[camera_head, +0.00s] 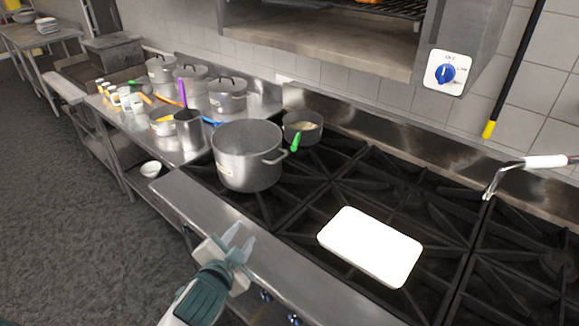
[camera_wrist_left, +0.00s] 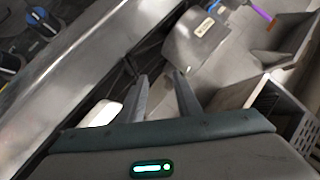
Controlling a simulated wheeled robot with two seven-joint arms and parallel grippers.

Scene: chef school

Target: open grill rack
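A grill unit with a dark wire rack (camera_head: 405,8) is cut off by the top edge of the head view. Something orange lies on the rack. A metal shelf (camera_head: 320,45) sits below it. My left gripper (camera_head: 238,241) is open and empty, above the stove's front edge, far from the rack. Its two parted fingers also show in the left wrist view (camera_wrist_left: 163,92). My right gripper is not in view.
A large pot (camera_head: 247,155) and a small pan (camera_head: 302,128) stand on the black stove grates (camera_head: 380,165). A white tray (camera_head: 369,246) lies on them too. A steel counter with several lidded pots (camera_head: 228,96) is at left. A blue knob (camera_head: 445,73) is on the grill's side.

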